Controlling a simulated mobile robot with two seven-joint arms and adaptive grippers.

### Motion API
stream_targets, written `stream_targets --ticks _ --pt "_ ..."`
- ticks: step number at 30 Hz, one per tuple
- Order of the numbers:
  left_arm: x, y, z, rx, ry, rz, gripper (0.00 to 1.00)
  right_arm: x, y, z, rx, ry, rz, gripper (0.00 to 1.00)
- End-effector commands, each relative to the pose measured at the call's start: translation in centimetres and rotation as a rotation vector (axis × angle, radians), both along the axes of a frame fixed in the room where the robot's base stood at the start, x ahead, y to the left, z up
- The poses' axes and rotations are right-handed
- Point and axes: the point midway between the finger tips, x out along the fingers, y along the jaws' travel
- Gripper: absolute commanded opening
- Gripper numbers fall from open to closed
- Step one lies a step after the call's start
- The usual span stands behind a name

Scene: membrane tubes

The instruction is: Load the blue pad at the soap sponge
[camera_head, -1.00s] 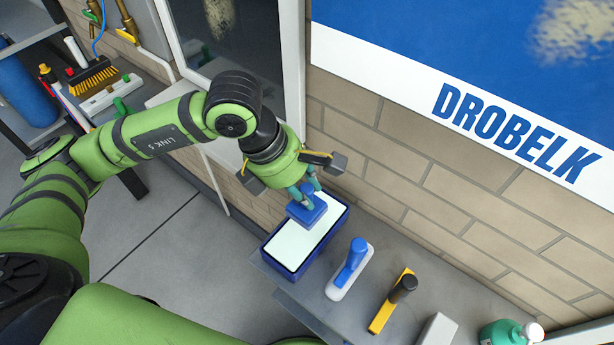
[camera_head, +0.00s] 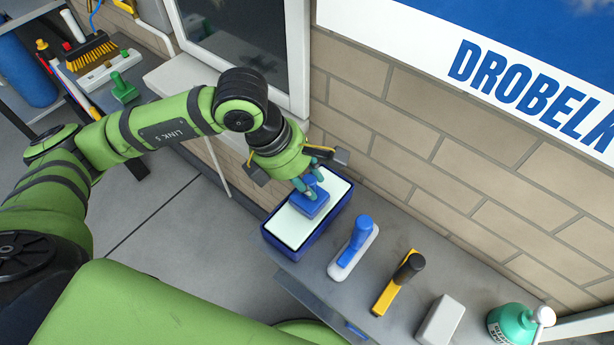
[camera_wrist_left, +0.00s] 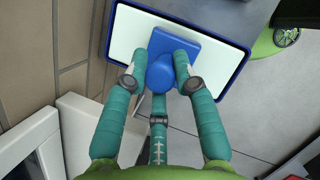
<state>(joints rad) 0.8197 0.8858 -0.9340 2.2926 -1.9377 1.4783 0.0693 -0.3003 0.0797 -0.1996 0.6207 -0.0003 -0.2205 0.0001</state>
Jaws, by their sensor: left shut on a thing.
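The blue pad (camera_head: 310,202) has a square base and a rounded blue knob handle. My left gripper (camera_head: 306,188) is shut on that handle, and its fingers surround the knob in the left wrist view (camera_wrist_left: 160,76). The soap sponge is the white slab (camera_head: 289,228) in a dark blue tray (camera_head: 286,252). The pad is level over the middle of the slab in the head view. In the wrist view the pad (camera_wrist_left: 192,46) overlaps the white surface (camera_wrist_left: 132,28). I cannot tell whether it presses on it. My right gripper is not in view.
Along the grey shelf stand a blue-handled white tool (camera_head: 354,248), a yellow tool with black handle (camera_head: 398,283), a grey block (camera_head: 440,321) and a green bottle (camera_head: 513,322). A brick wall (camera_head: 440,160) runs behind. A window (camera_head: 240,40) is at back left.

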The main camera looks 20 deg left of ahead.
Motion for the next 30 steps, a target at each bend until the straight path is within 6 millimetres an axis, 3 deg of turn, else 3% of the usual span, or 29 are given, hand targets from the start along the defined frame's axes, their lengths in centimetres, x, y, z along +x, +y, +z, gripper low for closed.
stream_targets --ticks 30 --pt "0.01 -0.01 -0.72 -0.001 0.000 0.000 0.02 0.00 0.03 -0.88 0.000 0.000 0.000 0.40"
